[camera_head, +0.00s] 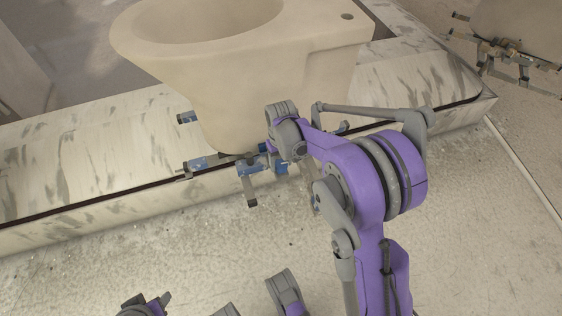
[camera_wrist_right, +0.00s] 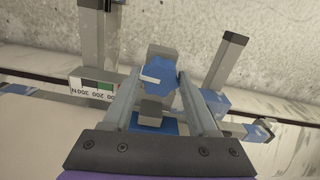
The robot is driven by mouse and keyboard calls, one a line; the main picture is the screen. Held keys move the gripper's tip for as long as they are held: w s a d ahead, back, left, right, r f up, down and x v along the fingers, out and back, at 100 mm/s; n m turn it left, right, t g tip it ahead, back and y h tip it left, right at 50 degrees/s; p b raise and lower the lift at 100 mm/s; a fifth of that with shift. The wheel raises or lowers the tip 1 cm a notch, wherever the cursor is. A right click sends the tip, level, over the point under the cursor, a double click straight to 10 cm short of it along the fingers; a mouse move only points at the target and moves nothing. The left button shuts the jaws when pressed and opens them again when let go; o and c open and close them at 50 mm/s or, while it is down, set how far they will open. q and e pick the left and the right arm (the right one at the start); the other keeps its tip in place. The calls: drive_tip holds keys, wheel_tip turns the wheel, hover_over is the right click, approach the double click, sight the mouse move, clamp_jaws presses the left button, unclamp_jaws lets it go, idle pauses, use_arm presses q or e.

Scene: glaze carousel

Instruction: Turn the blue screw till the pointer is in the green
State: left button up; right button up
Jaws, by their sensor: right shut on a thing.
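The blue screw (camera_wrist_right: 161,73) is a lobed blue knob with a white mark on its face, seen in the right wrist view. My right gripper (camera_wrist_right: 160,84) has a finger on either side of the knob and is shut on it. To its left is a white scale plate (camera_wrist_right: 94,89) with upside-down figures and a dark, a green and a red band, the red close to my left-hand finger. I cannot make out the pointer on it. In the head view my right gripper is at the clamp below the toilet bowl, and the knob is hard to tell there.
A beige unglazed toilet bowl (camera_head: 205,85) stands on a streaked pale slab (camera_head: 75,165). Grey and blue clamp arms (camera_head: 205,163) surround its foot. Another clamped piece (camera_head: 515,30) stands at the upper right.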

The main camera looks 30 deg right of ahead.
sight(281, 164)
drive_tip(key=shift+m, duration=0.3)
drive_tip(key=o, duration=1.4)
wheel_tip(281, 164, up, 11)
drive_tip(key=p, duration=0.3)
drive_tip(key=shift+f, duration=0.1)
